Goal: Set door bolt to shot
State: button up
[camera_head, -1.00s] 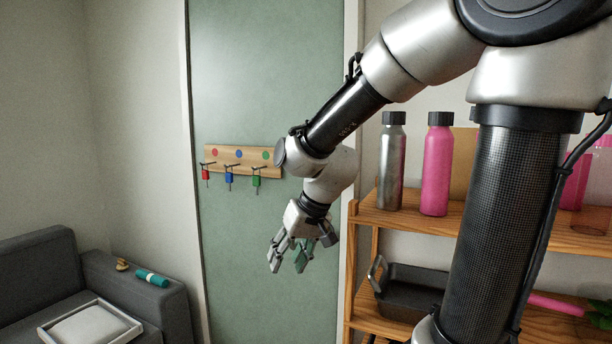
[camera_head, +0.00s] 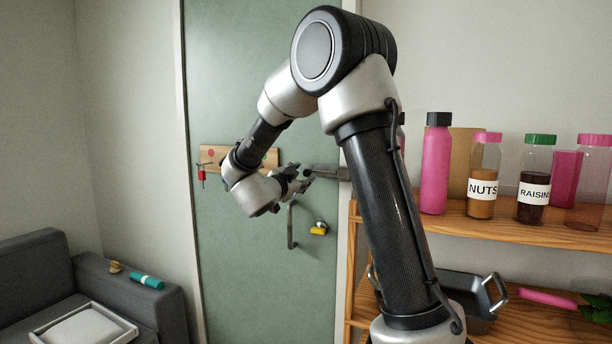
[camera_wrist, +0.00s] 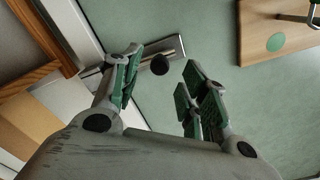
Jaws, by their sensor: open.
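The door bolt (camera_head: 328,173) is a grey metal fitting at the right edge of the green door (camera_head: 225,70), just above the door handle. In the wrist view the bolt plate (camera_wrist: 171,46) runs from the door toward the white frame, with a dark round knob (camera_wrist: 159,65) on it. My gripper (camera_head: 304,177) is at the bolt's left end. In the wrist view its open fingers (camera_wrist: 160,74) stand on either side of the knob, with gaps showing. I cannot tell whether they surround it in depth, nor how far the bolt is slid.
A door handle (camera_head: 291,226) and a yellow-tabbed lock (camera_head: 319,229) sit below the bolt. A wooden key rack (camera_head: 270,158) hangs left, partly behind my arm. A wooden shelf (camera_head: 475,225) with bottles and jars stands right of the door. A grey sofa (camera_head: 35,262) is at lower left.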

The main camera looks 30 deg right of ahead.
aim_at(306, 174)
jog(key=x, duration=0.5)
jog(key=shift+w+d, duration=0.1)
jog(key=shift+w, duration=0.05)
grip_shut()
